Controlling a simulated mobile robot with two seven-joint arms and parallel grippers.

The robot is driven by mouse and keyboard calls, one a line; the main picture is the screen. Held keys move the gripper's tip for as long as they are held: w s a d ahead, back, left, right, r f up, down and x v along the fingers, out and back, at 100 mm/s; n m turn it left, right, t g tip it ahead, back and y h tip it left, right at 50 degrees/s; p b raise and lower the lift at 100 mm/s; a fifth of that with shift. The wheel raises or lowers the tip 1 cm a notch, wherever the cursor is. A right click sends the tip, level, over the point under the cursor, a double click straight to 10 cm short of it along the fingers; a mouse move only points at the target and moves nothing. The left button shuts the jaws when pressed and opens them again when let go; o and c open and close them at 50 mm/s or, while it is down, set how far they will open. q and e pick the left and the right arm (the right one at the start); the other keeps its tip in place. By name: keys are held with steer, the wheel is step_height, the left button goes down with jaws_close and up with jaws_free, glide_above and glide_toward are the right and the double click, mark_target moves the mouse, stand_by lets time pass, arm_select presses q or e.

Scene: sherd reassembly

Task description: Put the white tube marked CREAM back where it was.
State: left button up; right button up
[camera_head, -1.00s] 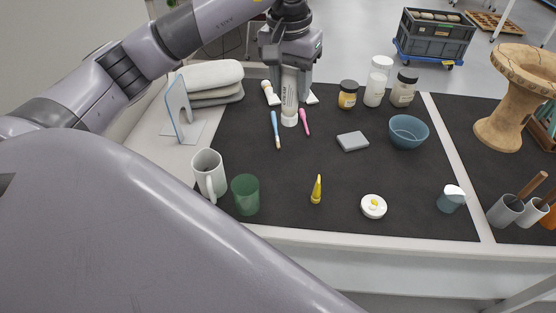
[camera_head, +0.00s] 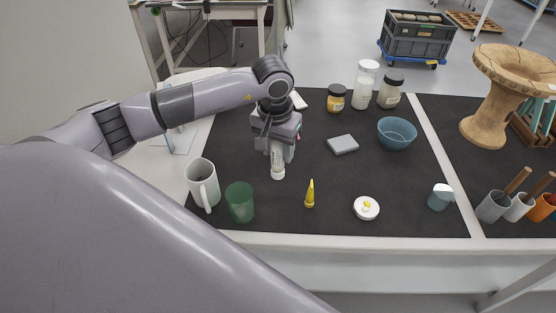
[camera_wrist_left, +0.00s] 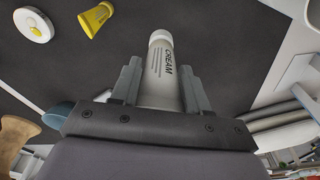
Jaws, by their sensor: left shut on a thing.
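The white tube marked CREAM (camera_wrist_left: 162,75) is between the fingers of my left gripper (camera_wrist_left: 160,88) in the left wrist view, with its lettering facing the camera. In the head view my left gripper (camera_head: 278,150) points down over the black mat (camera_head: 330,185) and is shut on the tube. The tube's white end (camera_head: 278,171) shows below the fingers. I cannot tell whether that end touches the mat. The tube looks about upright. My right gripper is not in view.
The yellow cone-tipped tube (camera_head: 310,195), green cup (camera_head: 240,202) and white mug (camera_head: 203,184) stand nearby in front. A grey block (camera_head: 343,144), blue bowl (camera_head: 396,133) and white round dish (camera_head: 366,208) lie to the right. Jars (camera_head: 365,85) stand behind. Mat between them is clear.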

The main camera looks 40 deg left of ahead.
mark_target(278, 162)
arm_select(q)
step_height(278, 162, down, 5)
steer(key=shift+r, duration=0.2)
steer(key=shift+f, duration=0.2)
steer(key=o, duration=1)
steer(key=shift+r, duration=0.1)
steer(key=shift+r, duration=0.15)
steer(key=r, duration=0.4)
steer(key=s+r, duration=0.1)
steer(key=r, duration=0.3)
steer(key=r+b, duration=0.1)
steer(key=r, duration=0.3)
steer(key=shift+s+d, duration=0.15)
steer(key=shift+s, duration=0.05)
